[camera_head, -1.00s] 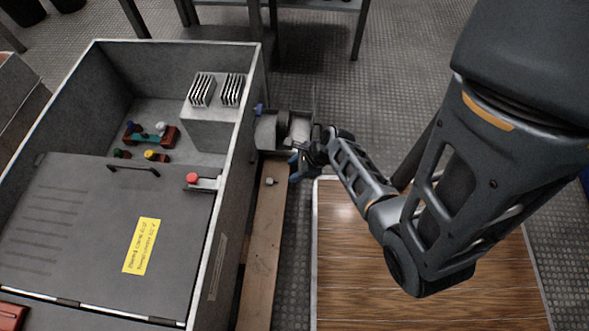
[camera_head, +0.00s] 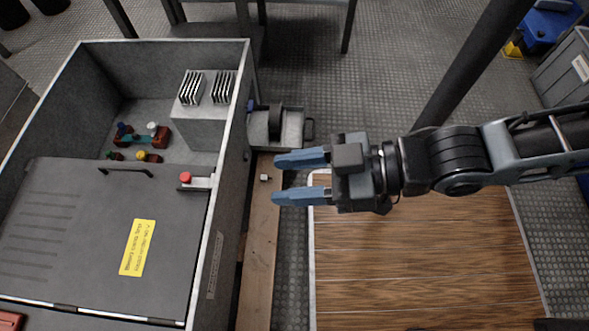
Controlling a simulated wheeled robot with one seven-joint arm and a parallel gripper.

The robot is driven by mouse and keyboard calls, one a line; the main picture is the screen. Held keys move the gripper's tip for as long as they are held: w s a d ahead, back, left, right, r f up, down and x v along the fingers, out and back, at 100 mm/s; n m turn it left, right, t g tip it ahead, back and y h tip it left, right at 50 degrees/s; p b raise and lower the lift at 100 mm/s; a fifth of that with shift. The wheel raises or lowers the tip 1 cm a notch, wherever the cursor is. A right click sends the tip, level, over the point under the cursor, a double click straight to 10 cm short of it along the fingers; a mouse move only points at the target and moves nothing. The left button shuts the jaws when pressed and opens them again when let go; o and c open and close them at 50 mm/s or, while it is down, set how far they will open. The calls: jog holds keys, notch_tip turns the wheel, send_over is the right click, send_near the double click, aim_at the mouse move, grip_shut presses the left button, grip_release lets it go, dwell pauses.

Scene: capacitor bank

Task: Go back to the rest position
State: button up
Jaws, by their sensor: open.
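My gripper (camera_head: 301,178) is open and empty, with its two blue fingers pointing left. It hangs over the gap between the grey cabinet (camera_head: 213,245) and the wooden table top (camera_head: 420,265), near the table's far left corner. My arm stretches in from the right edge above the table. The fingers stand apart from the cabinet wall.
A wooden plank (camera_head: 258,245) runs along the cabinet's right side with a small grey piece (camera_head: 264,177) on it. A metal tray (camera_head: 292,130) with a dark round part (camera_head: 275,122) sits beyond. A dark post (camera_head: 475,65) stands behind my arm.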

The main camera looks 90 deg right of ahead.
jog(key=shift+a+r+n, duration=0.2)
jog(key=shift+r+n, duration=0.1)
jog(key=shift+r, duration=0.35)
notch_tip(320, 180, up, 21)
jog(key=p, duration=2.1)
